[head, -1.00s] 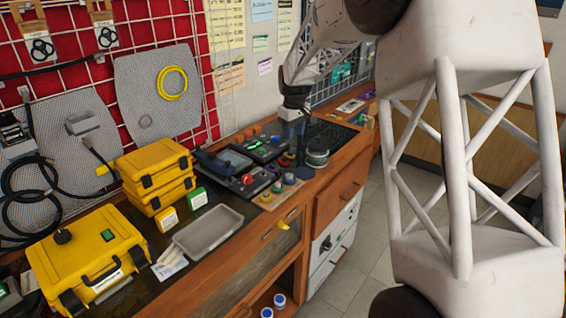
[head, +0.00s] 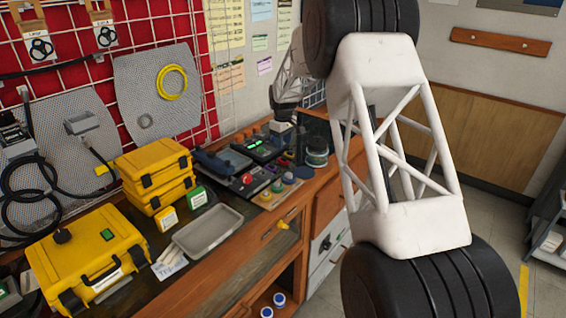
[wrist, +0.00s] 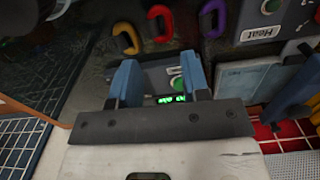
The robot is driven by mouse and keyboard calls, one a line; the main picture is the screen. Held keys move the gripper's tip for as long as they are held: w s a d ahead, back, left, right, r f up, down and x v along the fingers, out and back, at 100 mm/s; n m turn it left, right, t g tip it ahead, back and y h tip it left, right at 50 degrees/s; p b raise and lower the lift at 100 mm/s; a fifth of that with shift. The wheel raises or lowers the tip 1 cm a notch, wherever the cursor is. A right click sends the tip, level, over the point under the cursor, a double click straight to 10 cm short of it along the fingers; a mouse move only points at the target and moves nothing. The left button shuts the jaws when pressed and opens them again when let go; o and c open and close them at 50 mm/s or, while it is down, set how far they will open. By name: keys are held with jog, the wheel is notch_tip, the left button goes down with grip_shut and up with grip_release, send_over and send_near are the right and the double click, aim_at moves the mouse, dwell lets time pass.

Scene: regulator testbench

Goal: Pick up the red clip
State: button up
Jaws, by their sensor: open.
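The red clip (wrist: 160,22) lies on the dark bench top near the top of the wrist view, between a yellow clip (wrist: 125,38) on its left and a purple clip (wrist: 212,18) on its right. My gripper (wrist: 158,82) is open, its two blue fingers apart with no clip between them. The red clip appears beyond the fingertips, apart from them. A device with a green display (wrist: 172,99) shows between the fingers. In the head view I cannot make out the red clip, and my fingers are largely hidden there.
A grey box with knobs (wrist: 262,28) stands right of the clips in the wrist view. In the head view, an empty grey tray (head: 208,232) and yellow cases (head: 90,255) stand on the bench left of the devices. A spool (head: 317,153) stands near my arm.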

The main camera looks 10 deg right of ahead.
aim_at(283, 160)
jog(key=shift+f, duration=1.3)
jog(key=shift+s+f, duration=0.15)
jog(key=shift+f, duration=2.45)
jog(key=c, duration=0.6)
jog(key=shift+r, duration=0.1)
